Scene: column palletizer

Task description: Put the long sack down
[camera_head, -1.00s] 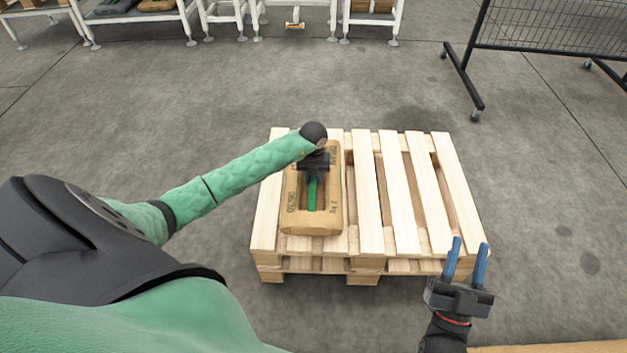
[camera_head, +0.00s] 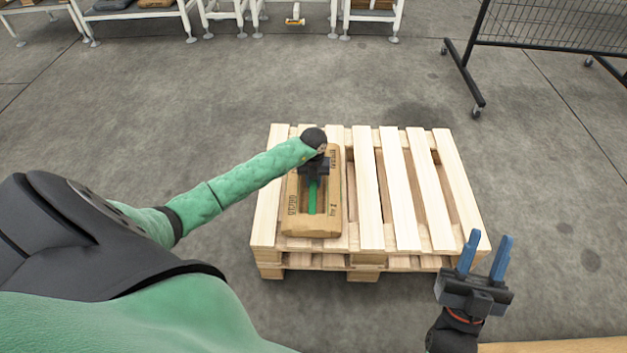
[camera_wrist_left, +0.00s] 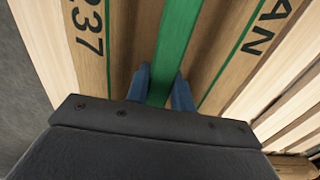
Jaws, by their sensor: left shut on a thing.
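The long sack (camera_head: 312,228) is brown with dark print and a green band. It lies lengthwise over the left part of the wooden pallet (camera_head: 398,185), and I cannot tell whether it fully rests on the slats. My left gripper (camera_head: 313,180) is above the sack, pointing down. In the left wrist view its blue fingers (camera_wrist_left: 160,88) are shut on the green band of the sack (camera_wrist_left: 120,50). My right gripper (camera_head: 487,255) is open and empty, off the pallet's near right corner.
The right part of the pallet is bare slats. A black mesh fence (camera_head: 555,25) on wheeled feet stands at the back right. White-framed conveyors (camera_head: 135,17) with sacks stand along the back. The grey floor around the pallet is clear.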

